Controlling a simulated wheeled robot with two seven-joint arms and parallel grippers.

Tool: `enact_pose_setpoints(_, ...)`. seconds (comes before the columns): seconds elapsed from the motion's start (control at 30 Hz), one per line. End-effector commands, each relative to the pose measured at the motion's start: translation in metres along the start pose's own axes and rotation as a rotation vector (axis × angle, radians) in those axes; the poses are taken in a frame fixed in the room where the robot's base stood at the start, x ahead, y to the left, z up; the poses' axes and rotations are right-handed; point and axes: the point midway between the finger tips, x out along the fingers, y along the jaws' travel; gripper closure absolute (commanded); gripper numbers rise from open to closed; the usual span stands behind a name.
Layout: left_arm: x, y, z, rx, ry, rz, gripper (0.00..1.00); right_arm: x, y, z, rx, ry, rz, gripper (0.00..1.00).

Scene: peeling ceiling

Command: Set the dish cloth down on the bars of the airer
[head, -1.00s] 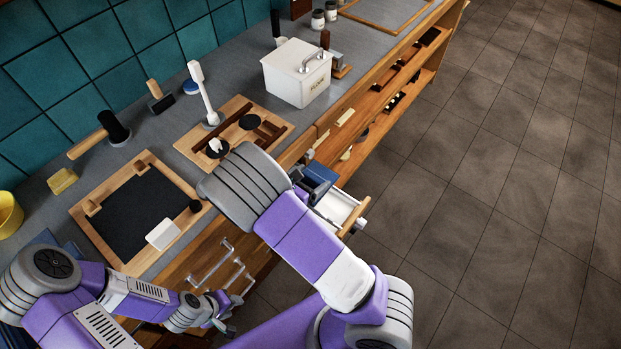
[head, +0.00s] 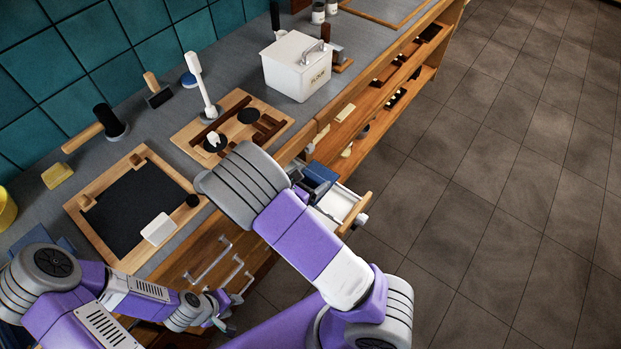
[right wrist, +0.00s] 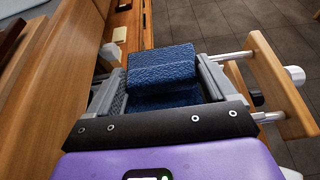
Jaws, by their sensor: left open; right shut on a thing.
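The blue dish cloth (right wrist: 162,68) is folded and held between the fingers of my right gripper (right wrist: 168,88) in the right wrist view. In the head view a bit of the cloth (head: 320,172) shows past my right arm, which hides most of that gripper. The airer (right wrist: 278,85) has a wooden front rail and pale metal bars (right wrist: 236,56) running in behind the right finger. In the head view the airer's rail (head: 355,214) juts from the counter front. I cannot tell whether the cloth touches the bars. My left gripper (head: 222,324) is open, low at the counter front, away from the cloth.
The wooden counter front (right wrist: 55,85) runs close along the left of my right gripper. A white flour box (head: 297,66), a dark-centred board (head: 130,262) and a wooden tray (head: 188,136) stand on the counter. The tiled floor (head: 490,220) to the right is clear.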

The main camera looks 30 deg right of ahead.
Motion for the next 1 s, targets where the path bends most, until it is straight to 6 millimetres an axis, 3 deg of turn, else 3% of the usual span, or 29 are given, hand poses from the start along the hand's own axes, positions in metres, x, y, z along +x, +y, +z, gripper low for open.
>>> enact_pose_setpoints(0.73,0.0055,-0.002,-0.0003,0.0,0.0,0.0,0.57,0.0029,-0.0001,-0.0068,0.0,0.0,0.0,0.46)
enact_pose_setpoints(0.77,0.0052,-0.0019,-0.0003,0.0,0.0,0.0,0.57,0.0028,0.0,-0.0065,0.0,0.0,0.0,0.12)
enact_pose_setpoints(0.8,0.005,-0.0018,-0.0002,0.0,0.0,0.0,0.57,0.0027,0.0,-0.0062,0.0,0.0,0.0,0.06)
enact_pose_setpoints(0.87,0.0049,-0.0018,-0.0002,0.0,0.0,0.0,0.57,0.0026,0.0,-0.0061,0.0,0.0,0.0,0.0)
enact_pose_setpoints(1.0,0.0048,-0.0018,-0.0002,0.0,0.0,0.0,0.57,0.0026,0.0,-0.0061,0.0,0.0,0.0,0.0)
